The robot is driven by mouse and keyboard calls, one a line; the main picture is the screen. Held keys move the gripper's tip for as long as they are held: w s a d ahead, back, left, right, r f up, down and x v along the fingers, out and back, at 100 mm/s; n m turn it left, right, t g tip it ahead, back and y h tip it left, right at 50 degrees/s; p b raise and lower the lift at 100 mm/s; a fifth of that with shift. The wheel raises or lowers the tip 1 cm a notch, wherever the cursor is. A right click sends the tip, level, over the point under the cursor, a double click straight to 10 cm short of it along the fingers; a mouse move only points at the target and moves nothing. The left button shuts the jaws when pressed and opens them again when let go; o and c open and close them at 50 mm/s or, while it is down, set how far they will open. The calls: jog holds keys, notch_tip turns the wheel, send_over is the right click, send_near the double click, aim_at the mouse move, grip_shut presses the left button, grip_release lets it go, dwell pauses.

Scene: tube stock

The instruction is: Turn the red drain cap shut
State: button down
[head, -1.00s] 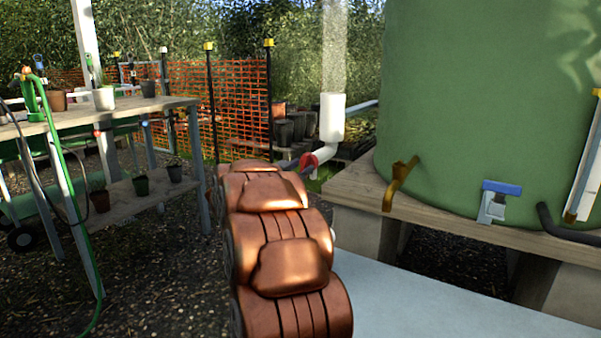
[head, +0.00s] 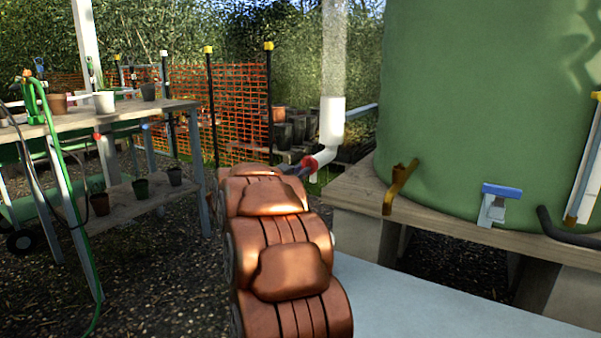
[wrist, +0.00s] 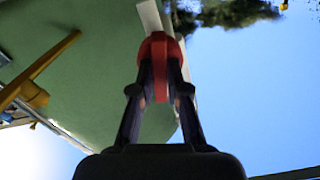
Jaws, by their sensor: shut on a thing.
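The red drain cap (head: 309,164) sits at the end of the white elbow at the foot of the white pipe (head: 331,122), left of the green tank. In the wrist view the cap (wrist: 159,44) is ahead, with its red grip ridge running down between the fingers. My gripper (wrist: 160,80) is shut on this ridge, one dark finger on each side. In the head view my gripper (head: 291,169) shows only as a small dark shape at the cap, mostly hidden behind my copper-coloured arm.
The green tank (head: 470,110) stands on a wooden platform (head: 350,190) at right, with a brass tap (head: 398,186) and a blue-handled valve (head: 495,203). A potting bench (head: 150,107) stands at left. Orange mesh (head: 235,110) is behind.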

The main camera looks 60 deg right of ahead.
jog(key=shift+m, duration=0.4)
jog(key=shift+w+m+b, duration=0.1)
jog(key=shift+m+b, duration=1.1)
jog(key=shift+m, duration=5.9)
jog(key=c, duration=1.2)
grip_release()
jog(key=shift+r, duration=0.1)
jog(key=shift+o, duration=0.2)
